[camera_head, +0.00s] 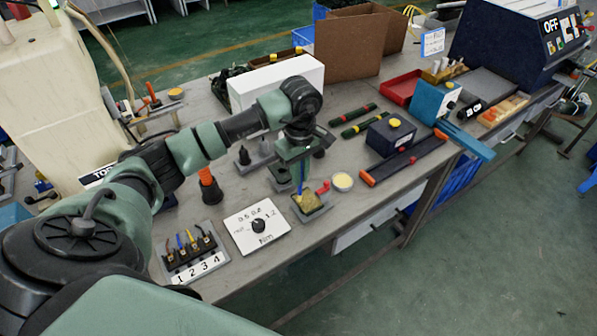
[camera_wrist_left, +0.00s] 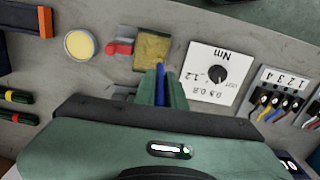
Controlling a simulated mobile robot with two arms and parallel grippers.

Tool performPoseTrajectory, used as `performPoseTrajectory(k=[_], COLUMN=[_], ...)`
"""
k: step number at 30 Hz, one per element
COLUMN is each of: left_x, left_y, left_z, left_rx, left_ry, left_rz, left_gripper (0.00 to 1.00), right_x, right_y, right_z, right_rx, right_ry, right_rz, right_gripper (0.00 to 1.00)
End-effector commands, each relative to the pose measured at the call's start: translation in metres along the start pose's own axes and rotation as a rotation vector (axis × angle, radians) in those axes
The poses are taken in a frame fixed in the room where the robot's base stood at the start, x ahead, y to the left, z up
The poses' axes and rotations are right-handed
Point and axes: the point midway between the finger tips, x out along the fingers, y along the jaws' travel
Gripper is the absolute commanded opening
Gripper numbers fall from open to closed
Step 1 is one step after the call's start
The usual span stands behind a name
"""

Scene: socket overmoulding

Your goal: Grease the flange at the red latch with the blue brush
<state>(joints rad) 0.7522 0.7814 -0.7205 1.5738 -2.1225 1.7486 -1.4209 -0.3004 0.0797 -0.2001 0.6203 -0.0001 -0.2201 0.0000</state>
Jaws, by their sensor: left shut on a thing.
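My left gripper (camera_head: 296,182) points down over the table, shut on the thin blue brush (camera_head: 300,174). The brush also shows between the fingers in the left wrist view (camera_wrist_left: 160,76). Its tip is at or just above the edge of a mottled yellow-brown block (camera_head: 309,203), which seems to be the flange; I cannot tell whether they touch. The block also shows in the wrist view (camera_wrist_left: 152,50), on a grey base. The red latch (camera_head: 323,187) sits beside it, and in the wrist view (camera_wrist_left: 120,48) too. My right gripper is not in view.
A round pot with a cream top (camera_head: 342,181) stands right of the latch. A white dial plate marked Nm (camera_head: 257,227) and a numbered terminal block (camera_head: 194,256) lie to the left. A dark blue box (camera_head: 390,136) and an orange-ended bar (camera_head: 404,160) lie to the right.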

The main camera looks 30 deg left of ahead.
Motion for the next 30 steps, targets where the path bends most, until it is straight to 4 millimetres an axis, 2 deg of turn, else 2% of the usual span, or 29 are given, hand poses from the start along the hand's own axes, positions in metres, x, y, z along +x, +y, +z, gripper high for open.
performPoseTrajectory(k=[13, 30], left_x=[-0.001, 0.0], left_y=[0.001, 0.0], left_z=[-0.018, 0.001], left_rx=[-0.001, -0.001], left_ry=[0.002, 0.002], left_rz=[0.001, 0.001], left_gripper=[0.0, 0.0], right_x=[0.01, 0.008], right_y=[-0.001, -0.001], right_z=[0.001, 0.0], right_rx=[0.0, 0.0], right_ry=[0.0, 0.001], right_rz=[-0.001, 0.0], right_gripper=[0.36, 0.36])
